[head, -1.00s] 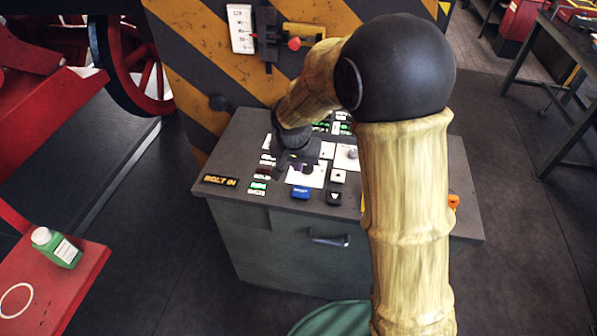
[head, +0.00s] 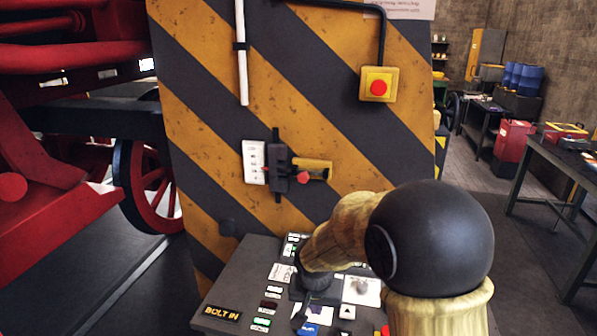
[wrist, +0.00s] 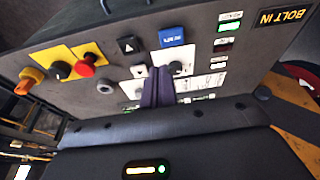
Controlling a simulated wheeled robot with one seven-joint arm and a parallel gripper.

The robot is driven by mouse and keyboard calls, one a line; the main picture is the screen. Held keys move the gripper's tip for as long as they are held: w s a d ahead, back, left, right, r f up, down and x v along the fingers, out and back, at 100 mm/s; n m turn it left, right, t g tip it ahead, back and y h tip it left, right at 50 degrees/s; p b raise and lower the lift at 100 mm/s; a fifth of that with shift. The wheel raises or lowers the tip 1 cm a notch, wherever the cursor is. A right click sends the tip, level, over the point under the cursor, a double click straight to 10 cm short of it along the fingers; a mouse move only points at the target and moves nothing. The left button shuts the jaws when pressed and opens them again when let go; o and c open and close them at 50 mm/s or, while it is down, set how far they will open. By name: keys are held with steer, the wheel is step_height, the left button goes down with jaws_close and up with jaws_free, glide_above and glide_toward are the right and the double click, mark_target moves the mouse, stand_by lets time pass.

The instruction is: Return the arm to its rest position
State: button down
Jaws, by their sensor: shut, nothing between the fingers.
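My gripper (wrist: 158,88) shows in the wrist view with its two dark fingers together and nothing between them. It is over the control panel (wrist: 100,20), close to a white plate with a knob; I cannot tell whether it touches. In the head view my bamboo-textured arm bends at a black ball joint and reaches down to the panel (head: 240,270). The fingertips are mostly hidden there, near the bottom edge.
A striped yellow and black post (head: 330,130) stands behind the panel, with a lever switch (head: 280,165) and a red stop button (head: 378,87). Red machinery with a wheel (head: 145,185) is at left. A workbench (head: 560,165) stands at right beyond open floor.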

steer(key=s+d+n, duration=0.2)
steer(key=s+d, duration=0.9)
steer(key=s, duration=0.4)
steer(key=shift+r+g+y, duration=0.25)
steer(key=shift+g+y, duration=0.05)
steer(key=shift+w+d, duration=0.1)
steer(key=shift+d, duration=0.05)
stand_by(0.8)
